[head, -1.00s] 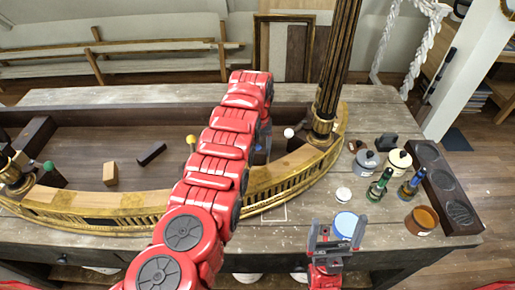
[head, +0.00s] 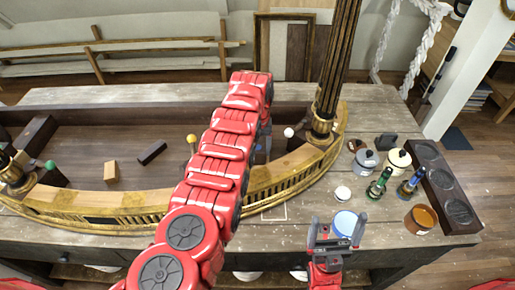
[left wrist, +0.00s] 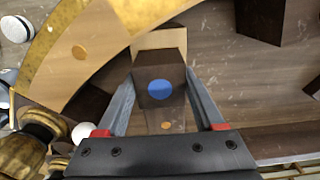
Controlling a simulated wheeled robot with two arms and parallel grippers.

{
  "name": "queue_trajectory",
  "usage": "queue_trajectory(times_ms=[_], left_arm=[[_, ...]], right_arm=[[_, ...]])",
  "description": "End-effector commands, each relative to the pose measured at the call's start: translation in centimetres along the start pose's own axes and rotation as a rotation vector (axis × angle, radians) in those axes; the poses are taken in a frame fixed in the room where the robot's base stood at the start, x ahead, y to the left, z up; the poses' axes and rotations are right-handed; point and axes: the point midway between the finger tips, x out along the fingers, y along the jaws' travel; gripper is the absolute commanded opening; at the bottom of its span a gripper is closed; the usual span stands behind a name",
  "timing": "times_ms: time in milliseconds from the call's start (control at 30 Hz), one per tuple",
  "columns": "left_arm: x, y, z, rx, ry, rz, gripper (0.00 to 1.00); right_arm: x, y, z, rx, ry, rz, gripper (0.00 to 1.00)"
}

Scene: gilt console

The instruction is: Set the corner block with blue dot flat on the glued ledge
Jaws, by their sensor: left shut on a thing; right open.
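The dark corner block with a blue dot (left wrist: 160,72) is between the fingers of my left gripper (left wrist: 160,108) in the left wrist view, its dotted face toward the camera. In the head view a bit of blue (head: 261,147) shows beside the end of my left arm, which hides most of that gripper. A pale wooden piece (left wrist: 158,39) lies just beyond the block; I cannot tell whether they touch or whether this is the glued ledge. The curved gilt frame (head: 262,204) has a pale inner top. My right gripper (head: 336,232) is open and empty at the front edge.
A fluted column (head: 335,70) rises right of the left gripper. Pots, bottles and a brown cup (head: 421,219) crowd the right side. A small wooden block (head: 110,172) lies inside the frame.

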Motion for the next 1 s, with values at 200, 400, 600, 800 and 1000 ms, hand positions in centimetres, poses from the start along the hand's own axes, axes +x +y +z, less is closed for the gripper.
queue_trajectory(times_ms=[200, 400, 600, 800, 1000], left_arm=[[0.12, 0.01, -0.02, 0.0, 0.001, 0.0, 0.11], [0.37, 0.01, -0.02, 0.0, 0.001, 0.0, 0.11], [0.61, 0.02, -0.02, 0.0, 0.001, 0.0, 0.11], [0.59, 0.02, -0.01, 0.0, 0.0, 0.0, 0.11], [0.59, 0.02, -0.02, 0.0, 0.001, 0.0, 0.8]], right_arm=[[-0.12, -0.01, 0.02, 0.0, 0.0, 0.0, 1.0], [-0.31, -0.02, 0.05, 0.0, 0.0, 0.0, 1.0], [-0.48, -0.02, 0.08, 0.0, 0.0, 0.0, 1.0], [-0.45, -0.02, 0.08, 0.0, 0.0, 0.0, 1.0], [-0.46, -0.02, 0.08, 0.0, 0.0, 0.0, 1.0]])
